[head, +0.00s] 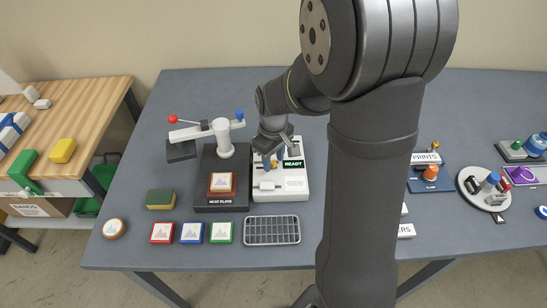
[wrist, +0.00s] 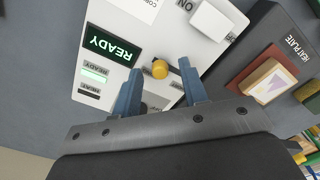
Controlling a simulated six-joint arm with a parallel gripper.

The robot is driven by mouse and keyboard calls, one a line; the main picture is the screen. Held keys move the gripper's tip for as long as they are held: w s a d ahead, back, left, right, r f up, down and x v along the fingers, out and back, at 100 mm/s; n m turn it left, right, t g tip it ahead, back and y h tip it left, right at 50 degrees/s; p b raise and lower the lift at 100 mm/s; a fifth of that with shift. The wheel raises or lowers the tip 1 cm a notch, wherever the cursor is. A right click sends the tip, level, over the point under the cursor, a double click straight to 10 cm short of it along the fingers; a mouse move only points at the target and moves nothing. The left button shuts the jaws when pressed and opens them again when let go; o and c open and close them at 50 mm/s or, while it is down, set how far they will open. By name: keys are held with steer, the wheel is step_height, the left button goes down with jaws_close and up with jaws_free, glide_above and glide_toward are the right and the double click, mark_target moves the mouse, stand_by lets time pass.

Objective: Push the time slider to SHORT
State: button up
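The white control box (head: 293,185) stands near the table's middle, with a lit READY display (head: 293,163). It also fills the upper part of the wrist view (wrist: 170,35), where its lettering is upside down. The slider's yellow knob (wrist: 160,69) shows between my gripper's two blue fingers (wrist: 160,74), with a gap on each side. My gripper (head: 270,160) is open, low over the box's upper left part. The slider track is mostly hidden and I cannot read a SHORT mark.
The heat plate (head: 221,205), bearing a framed block (head: 221,184), stands just left of the box, under a lever press (head: 222,132). A grey rack (head: 272,230) and coloured picture tiles (head: 192,232) lie in front. My arm covers the table right of the box.

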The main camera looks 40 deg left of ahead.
jaws_close()
steer(key=shift+a, duration=0.1)
steer(key=shift+s+a, duration=1.5)
steer(key=shift+s, duration=0.05)
jaws_free()
steer(key=shift+s+a, duration=0.1)
